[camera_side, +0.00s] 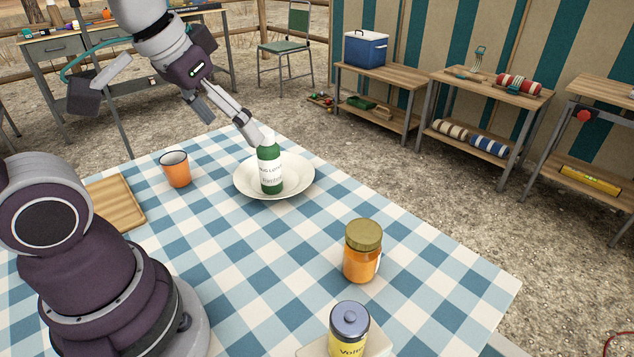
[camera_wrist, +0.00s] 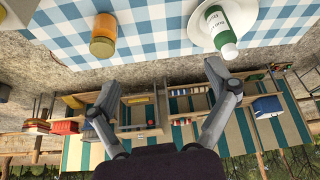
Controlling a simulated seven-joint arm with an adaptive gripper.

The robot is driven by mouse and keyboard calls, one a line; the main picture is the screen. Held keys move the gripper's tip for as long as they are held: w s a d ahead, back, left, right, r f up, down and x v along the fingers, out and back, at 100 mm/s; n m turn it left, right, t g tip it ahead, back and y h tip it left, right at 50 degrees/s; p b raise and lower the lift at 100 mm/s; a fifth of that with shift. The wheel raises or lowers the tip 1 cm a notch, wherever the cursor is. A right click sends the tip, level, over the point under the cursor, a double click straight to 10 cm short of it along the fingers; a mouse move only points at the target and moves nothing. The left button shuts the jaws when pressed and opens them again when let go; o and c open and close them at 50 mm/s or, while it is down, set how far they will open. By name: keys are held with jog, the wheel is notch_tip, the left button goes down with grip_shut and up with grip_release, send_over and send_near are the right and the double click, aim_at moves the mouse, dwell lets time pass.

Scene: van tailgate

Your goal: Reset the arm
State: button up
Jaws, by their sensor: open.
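My gripper (camera_wrist: 160,95) is open, with its two fingers spread wide and nothing between them in the wrist view. In the side view my gripper (camera_side: 243,122) is raised beyond the far side of the table, its fingertips close to the top of a green bottle with a white label (camera_side: 270,170). Whether they touch cannot be told there. The bottle stands upright on a white plate (camera_side: 300,178). In the wrist view the bottle (camera_wrist: 220,28) appears beside the right finger, apart from the space between the fingers.
On the checked tablecloth (camera_side: 235,265) are an orange cup (camera_side: 176,170), a wooden board (camera_side: 115,203), an orange jar with a gold lid (camera_side: 362,252) and a yellow can (camera_side: 348,332). Shelves with a blue cooler (camera_side: 367,49) stand behind. The cloth between plate and jar is clear.

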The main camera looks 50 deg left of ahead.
jog(key=shift+s+d+f+m+h, duration=0.3)
jog(key=shift+s+d+f+m, duration=0.5)
jog(key=shift+s+d+f, duration=0.15)
jog(key=shift+r, duration=0.1)
dwell(0.5)
